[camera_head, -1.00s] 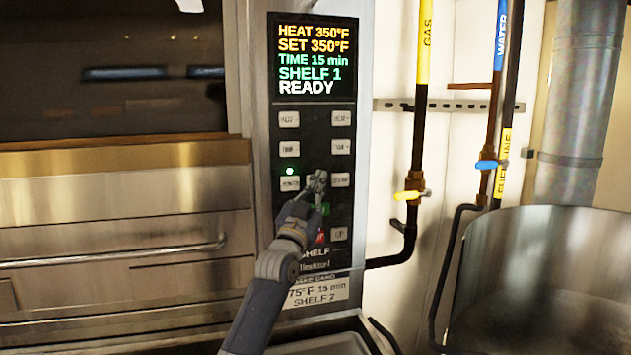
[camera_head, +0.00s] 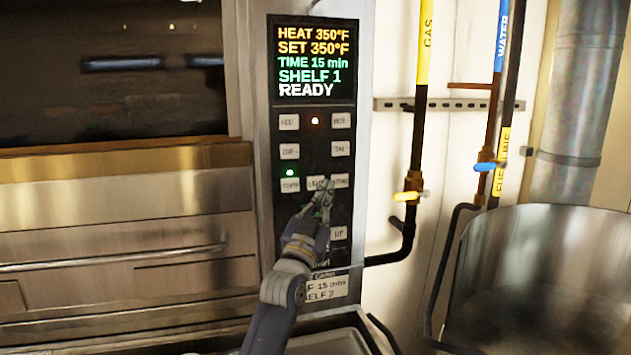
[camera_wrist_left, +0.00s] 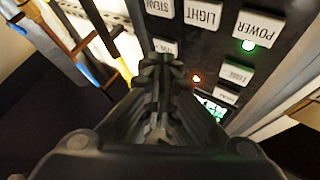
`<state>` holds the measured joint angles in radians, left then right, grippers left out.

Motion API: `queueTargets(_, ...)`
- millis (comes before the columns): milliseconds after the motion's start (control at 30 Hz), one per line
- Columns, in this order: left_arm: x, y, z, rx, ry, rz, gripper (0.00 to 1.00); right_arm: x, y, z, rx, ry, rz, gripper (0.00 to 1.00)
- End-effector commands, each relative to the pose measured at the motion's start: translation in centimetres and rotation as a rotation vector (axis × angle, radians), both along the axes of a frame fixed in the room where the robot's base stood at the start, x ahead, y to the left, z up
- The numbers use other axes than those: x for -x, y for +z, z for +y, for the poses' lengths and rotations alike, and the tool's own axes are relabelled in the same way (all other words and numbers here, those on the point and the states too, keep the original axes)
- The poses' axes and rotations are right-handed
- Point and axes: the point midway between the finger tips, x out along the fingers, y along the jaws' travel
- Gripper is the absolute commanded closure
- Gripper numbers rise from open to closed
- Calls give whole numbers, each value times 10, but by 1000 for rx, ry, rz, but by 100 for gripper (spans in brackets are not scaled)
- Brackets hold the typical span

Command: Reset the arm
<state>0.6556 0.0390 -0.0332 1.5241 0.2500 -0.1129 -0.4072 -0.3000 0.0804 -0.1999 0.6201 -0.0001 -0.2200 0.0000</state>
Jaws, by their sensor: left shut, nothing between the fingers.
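My left gripper (camera_head: 322,197) is in front of the lower half of the black control panel (camera_head: 315,125), just below the LIGHT button (camera_head: 317,183). Its fingers are closed together with nothing between them. Its wrist covers part of the lower panel. In the left wrist view the shut fingers (camera_wrist_left: 158,75) point toward the panel, with the LIGHT (camera_wrist_left: 201,14) and POWER (camera_wrist_left: 258,29) buttons beyond them. I cannot tell whether the fingertips touch the panel. My right gripper is not in view.
The panel screen (camera_head: 316,58) reads HEAT 350°F, SET 350°F, TIME 15 min, SHELF 1, READY. A green light (camera_head: 290,172) is lit above the POWER button. Gas (camera_head: 424,50) and water (camera_head: 501,40) pipes run at the right, beside a metal kettle (camera_head: 545,270). An oven front (camera_head: 110,215) fills the left.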

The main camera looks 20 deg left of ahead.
Motion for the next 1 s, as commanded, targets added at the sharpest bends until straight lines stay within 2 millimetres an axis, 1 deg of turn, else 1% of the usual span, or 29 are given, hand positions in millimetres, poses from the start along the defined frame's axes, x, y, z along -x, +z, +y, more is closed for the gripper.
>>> queueTargets(333, 0, -2, 0, -1, -1, 3, 100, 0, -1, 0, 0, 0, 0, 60)
queueTargets(367, 0, -4, -1, -1, -2, 10, 100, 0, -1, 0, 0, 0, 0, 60)
queueTargets(400, 1, -11, -1, -2, -6, 26, 100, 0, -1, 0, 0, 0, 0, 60)
queueTargets(467, 4, -30, -4, -6, -13, 69, 100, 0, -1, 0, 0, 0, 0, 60)
queueTargets(567, 15, -82, -11, -17, -34, 197, 100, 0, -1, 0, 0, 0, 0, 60)
queueTargets(600, 24, -109, -14, -22, -44, 265, 100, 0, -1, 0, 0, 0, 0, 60)
queueTargets(633, 31, -131, -16, -24, -52, 321, 100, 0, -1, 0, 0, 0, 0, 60)
queueTargets(667, 40, -152, -18, -26, -57, 376, 100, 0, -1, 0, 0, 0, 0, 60)
queueTargets(700, 54, -180, -20, -30, -64, 451, 100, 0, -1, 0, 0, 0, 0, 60)
queueTargets(767, 76, -219, -23, -31, -73, 563, 100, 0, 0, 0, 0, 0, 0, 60)
queueTargets(800, 93, -244, -25, -32, -76, 637, 100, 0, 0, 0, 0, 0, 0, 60)
queueTargets(867, 122, -280, -27, -31, -80, 749, 100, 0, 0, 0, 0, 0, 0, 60)
queueTargets(900, 142, -303, -27, -30, -81, 825, 100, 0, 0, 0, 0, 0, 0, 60)
queueTargets(967, 176, -335, -28, -28, -78, 938, 100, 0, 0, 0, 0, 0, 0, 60)
queueTargets(1000, 200, -354, -28, -24, -75, 1013, 100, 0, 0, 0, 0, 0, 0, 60)
